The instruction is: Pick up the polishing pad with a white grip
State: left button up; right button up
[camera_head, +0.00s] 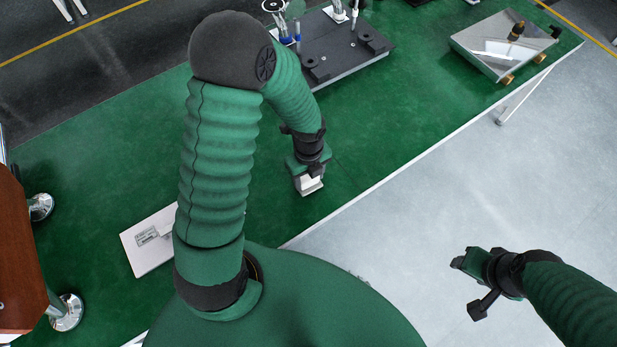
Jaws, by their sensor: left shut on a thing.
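The polishing pad with a white grip (311,187) is at my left gripper (309,178), over the green surface in the middle of the view. My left gripper is shut on the white grip from above, and its body hides part of the pad. I cannot tell whether the pad touches the surface. My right gripper (469,286) is at the lower right, over the grey floor, far from the pad. Its fingers are spread apart with nothing between them.
A dark base plate (348,61) with several parts stands at the back. A shiny metal box (492,62) is at the upper right. A flat white board with a label (140,256) lies lower left, partly behind my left arm. The green surface (395,130) right of the pad is clear.

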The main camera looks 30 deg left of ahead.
aim_at(308, 176)
pick_arm(q)
notch_tip(308, 176, up, 3)
jog(key=shift+r+p, duration=0.1)
jog(key=shift+p, duration=0.4)
jog(key=s, duration=0.2)
jog(key=s+d, duration=0.1)
jog(key=s, duration=0.4)
jog(key=shift+s+d+r, duration=0.15)
jog(key=shift+s+d, duration=0.1)
jog(key=shift+s, duration=0.1)
jog(key=s+p, duration=0.2)
jog(key=p, duration=0.3)
jog(key=s+d+p, duration=0.1)
jog(key=s+p, duration=0.2)
jog(key=p, duration=0.2)
jog(key=s+r+p, duration=0.1)
jog(key=s+p, duration=0.2)
jog(key=p, duration=0.2)
jog(key=shift+d+p, duration=0.3)
jog(key=shift+p, duration=0.05)
jog(key=shift+f, duration=0.2)
